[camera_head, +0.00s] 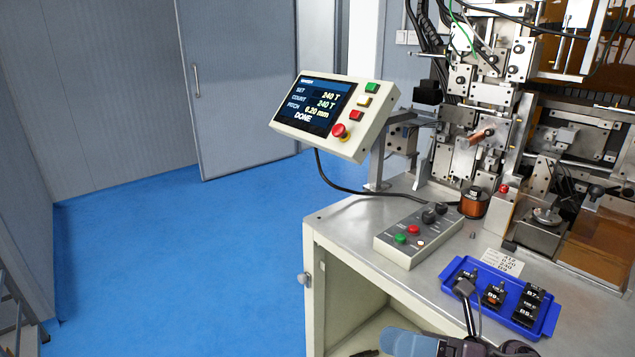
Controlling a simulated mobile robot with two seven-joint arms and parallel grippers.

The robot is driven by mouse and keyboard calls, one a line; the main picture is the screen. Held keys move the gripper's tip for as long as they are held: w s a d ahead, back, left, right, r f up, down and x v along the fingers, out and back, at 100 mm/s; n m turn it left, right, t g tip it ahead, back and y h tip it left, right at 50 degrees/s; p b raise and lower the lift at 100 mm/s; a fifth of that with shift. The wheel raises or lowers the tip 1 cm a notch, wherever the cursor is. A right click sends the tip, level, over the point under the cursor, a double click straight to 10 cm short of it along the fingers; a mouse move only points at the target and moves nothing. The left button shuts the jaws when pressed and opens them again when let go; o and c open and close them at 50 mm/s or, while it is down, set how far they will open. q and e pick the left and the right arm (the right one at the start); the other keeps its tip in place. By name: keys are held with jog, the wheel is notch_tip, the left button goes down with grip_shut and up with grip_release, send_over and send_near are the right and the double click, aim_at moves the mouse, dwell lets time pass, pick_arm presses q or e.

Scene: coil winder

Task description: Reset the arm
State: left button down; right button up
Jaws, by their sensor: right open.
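My right gripper (466,291) shows at the bottom, with its dark fingers reaching up over the left part of the blue tray (541,331). It is open, with nothing seen between the fingers. Part of my right arm (408,343) shows at the bottom edge, in front of the bench. My left gripper is not in view. The coil winder (495,70) stands on the bench at the right. A copper-coloured part (482,136) shows at its middle. The tilted screen (314,105) reads DONE, with set and count both 240 T.
The tray holds several black labelled blocks (530,299). A small printed card (502,262) lies behind it. A button box (412,238) and a copper wire spool (473,203) stand on the metal bench top (345,212). The blue floor (180,260) at the left is clear.

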jog(key=w+d+f+m+t+h, duration=0.1)
jog(key=d+f+m+t+h, duration=0.55)
jog(key=m, duration=0.75)
jog(key=w+d+f+m+t+h, duration=0.1)
jog(key=d+f+m+t+h, duration=0.55)
jog(key=m, duration=0.75)
jog(key=s+d+f+m+g+h, duration=0.1)
jog(key=s+f+m+g+h, duration=0.1)
jog(key=s+f+m, duration=0.4)
jog(key=s+d+f+m+g+h, duration=0.2)
jog(key=s+f+m+h, duration=0.3)
jog(key=f, duration=0.6)
jog(key=shift+s+m+g, duration=0.6)
jog(key=shift+m+g, duration=0.2)
jog(key=shift+m, duration=0.2)
